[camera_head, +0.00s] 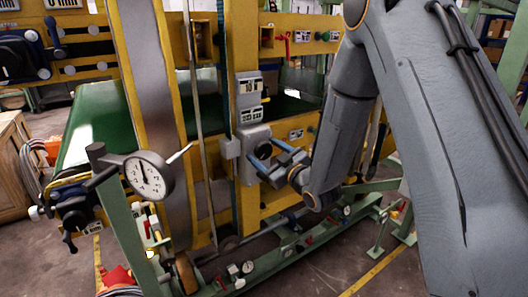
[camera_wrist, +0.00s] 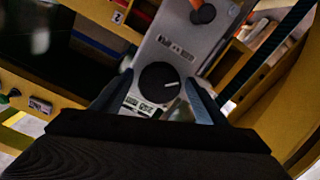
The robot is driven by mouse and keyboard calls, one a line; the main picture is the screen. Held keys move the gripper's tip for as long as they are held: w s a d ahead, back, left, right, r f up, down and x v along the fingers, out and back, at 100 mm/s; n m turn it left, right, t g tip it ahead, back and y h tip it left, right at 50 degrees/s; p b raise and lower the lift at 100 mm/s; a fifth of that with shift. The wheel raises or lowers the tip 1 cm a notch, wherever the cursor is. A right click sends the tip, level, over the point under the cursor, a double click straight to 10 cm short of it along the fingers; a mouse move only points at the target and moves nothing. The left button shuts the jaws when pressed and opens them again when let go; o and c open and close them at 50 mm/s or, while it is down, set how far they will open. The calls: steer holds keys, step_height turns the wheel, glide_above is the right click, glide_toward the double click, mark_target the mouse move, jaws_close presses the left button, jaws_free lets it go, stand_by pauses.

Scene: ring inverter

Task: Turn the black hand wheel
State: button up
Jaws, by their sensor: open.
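A round black wheel (camera_wrist: 158,84) with a white mark sits on a grey panel (camera_wrist: 172,52) in the wrist view. My gripper (camera_wrist: 159,78) is open, with one blue-grey finger on each side of the wheel. A narrow gap shows beside the wheel; I cannot tell whether either finger touches it. In the head view my gripper (camera_head: 264,153) reaches from the right to the grey box (camera_head: 250,135) on the yellow post. There the wheel is mostly hidden by the fingers.
A dial gauge (camera_head: 149,176) stands at the left front. A yellow post (camera_head: 243,35) rises above the grey box, with a thin metal rod (camera_head: 197,130) to its left. A green base rail (camera_head: 290,250) with small gauges runs below. Another dark knob (camera_wrist: 203,13) sits farther up the panel.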

steer(key=c, duration=1)
steer(key=shift+a, duration=0.1)
steer(key=shift+c, duration=0.3)
steer(key=m, duration=0.5)
steer(key=shift+f+b, duration=0.1)
steer(key=shift+b, duration=0.3)
steer(key=m, duration=0.6)
steer(key=shift+s, duration=0.1)
